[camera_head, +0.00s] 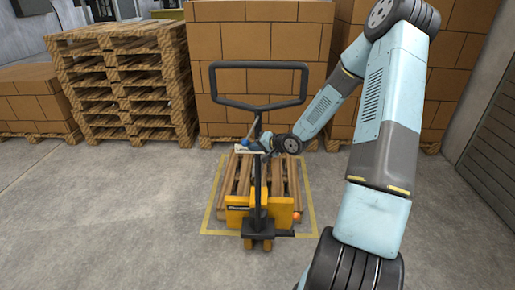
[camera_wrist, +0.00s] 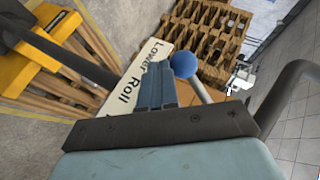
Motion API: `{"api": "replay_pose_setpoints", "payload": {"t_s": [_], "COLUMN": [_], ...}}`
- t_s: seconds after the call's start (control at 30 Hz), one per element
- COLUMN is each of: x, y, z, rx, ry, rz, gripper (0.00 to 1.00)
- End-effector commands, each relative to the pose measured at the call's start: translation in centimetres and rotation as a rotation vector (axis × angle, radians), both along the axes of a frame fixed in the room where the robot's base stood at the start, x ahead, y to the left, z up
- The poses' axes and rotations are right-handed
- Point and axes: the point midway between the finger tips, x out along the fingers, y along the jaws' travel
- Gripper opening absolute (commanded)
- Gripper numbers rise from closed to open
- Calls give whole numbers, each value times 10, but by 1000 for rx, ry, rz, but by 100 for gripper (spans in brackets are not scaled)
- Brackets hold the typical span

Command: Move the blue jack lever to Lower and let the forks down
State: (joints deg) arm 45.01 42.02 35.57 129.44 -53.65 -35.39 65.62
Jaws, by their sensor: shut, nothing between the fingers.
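The yellow pallet jack (camera_head: 262,208) stands at the pallet, its black loop handle (camera_head: 259,102) upright. Its forks are hidden by the jack's body and the pallet. The blue jack lever (camera_wrist: 184,65) has a round blue knob on a pale stem in the wrist view. A white label plate (camera_wrist: 128,82) beside it reads "Lower" and "Roll"; the rest is covered. My gripper (camera_wrist: 155,70) is shut and empty, its fingertips just left of the knob and over the plate. I cannot tell whether they touch the lever. In the head view my gripper (camera_head: 262,143) is at the handle's column.
A wooden pallet (camera_head: 233,172) sits inside a yellow floor outline (camera_head: 314,218). Stacked pallets (camera_head: 125,90) and large brown carton stacks (camera_head: 262,50) stand behind. The concrete floor at left and in front is clear.

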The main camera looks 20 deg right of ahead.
Motion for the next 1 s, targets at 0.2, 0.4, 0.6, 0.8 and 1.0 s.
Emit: {"api": "replay_pose_setpoints", "payload": {"t_s": [0.2,0.4,0.6,0.8,1.0], "x": [0,-1,-6,-17,-37], "y": [2,1,-9,-23,-35], "z": [0,-2,-17,-20,-7], "rx": [0,1,2,-1,-2], "ry": [0,1,3,-1,0], "rz": [2,4,8,13,17], "gripper": [0,0,0,0,0]}}
